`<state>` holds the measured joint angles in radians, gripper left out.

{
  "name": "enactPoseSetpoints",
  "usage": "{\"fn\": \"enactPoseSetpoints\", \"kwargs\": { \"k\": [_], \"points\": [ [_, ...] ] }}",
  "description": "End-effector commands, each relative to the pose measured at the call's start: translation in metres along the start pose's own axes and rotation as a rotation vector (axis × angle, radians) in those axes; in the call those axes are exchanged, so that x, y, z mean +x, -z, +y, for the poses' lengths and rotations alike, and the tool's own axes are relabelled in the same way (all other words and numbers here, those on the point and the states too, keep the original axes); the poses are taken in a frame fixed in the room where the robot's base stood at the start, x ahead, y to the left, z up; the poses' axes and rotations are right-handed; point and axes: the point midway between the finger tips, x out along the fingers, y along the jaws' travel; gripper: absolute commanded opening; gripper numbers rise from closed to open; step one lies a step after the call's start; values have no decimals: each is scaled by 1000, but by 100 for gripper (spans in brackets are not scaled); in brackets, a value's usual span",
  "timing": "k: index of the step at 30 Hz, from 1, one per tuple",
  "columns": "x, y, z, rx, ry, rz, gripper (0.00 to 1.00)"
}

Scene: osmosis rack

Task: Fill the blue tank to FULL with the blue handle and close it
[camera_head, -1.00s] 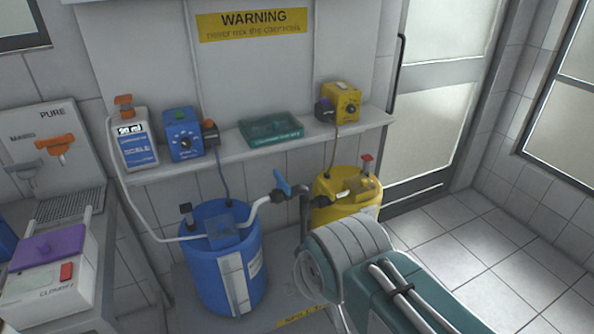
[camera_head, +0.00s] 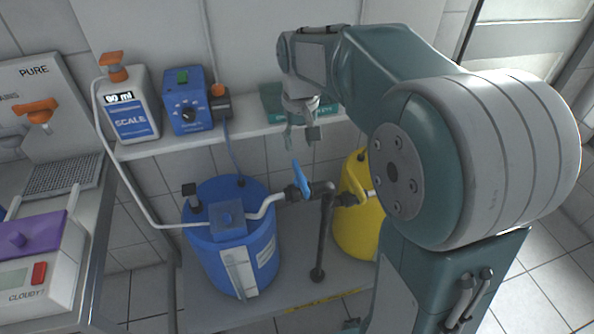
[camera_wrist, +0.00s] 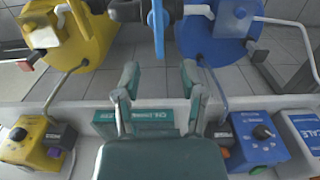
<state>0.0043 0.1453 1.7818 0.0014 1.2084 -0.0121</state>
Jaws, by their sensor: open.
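The blue tank (camera_head: 205,255) stands on a low shelf, with a pale vertical strip on its front; I cannot read a level on it. It also shows at the upper right of the wrist view (camera_wrist: 205,50). The blue handle (camera_head: 301,180) sits on the pipe right of the tank, tilted in the head view. In the wrist view the blue handle (camera_wrist: 158,28) points down the picture, beyond and between the fingertips. My gripper (camera_head: 302,138) is open and empty above the handle, apart from it. Both fingers (camera_wrist: 160,76) show in the wrist view.
The yellow tank (camera_head: 352,235) stands right of the pipe, partly behind my arm. A wall shelf (camera_head: 255,131) behind my gripper holds a scale bottle (camera_head: 128,105), a blue pump box (camera_head: 184,103) and a green tray (camera_head: 271,102). A black vertical pipe (camera_head: 323,235) stands between the tanks.

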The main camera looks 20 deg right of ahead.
Motion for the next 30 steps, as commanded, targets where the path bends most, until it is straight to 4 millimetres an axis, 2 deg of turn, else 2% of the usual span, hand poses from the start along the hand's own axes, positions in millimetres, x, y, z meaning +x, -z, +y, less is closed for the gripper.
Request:
{"fn": "enactPoseSetpoints", "kwargs": {
  "k": [5,15,21,30],
  "points": [
    [12,3,-1,0,-1,-9,53],
    [74,3,-2,0,-1,-11,53],
    [101,2,0,1,1,-9,53],
    [111,3,-2,0,-1,-6,53]
  ]
}}
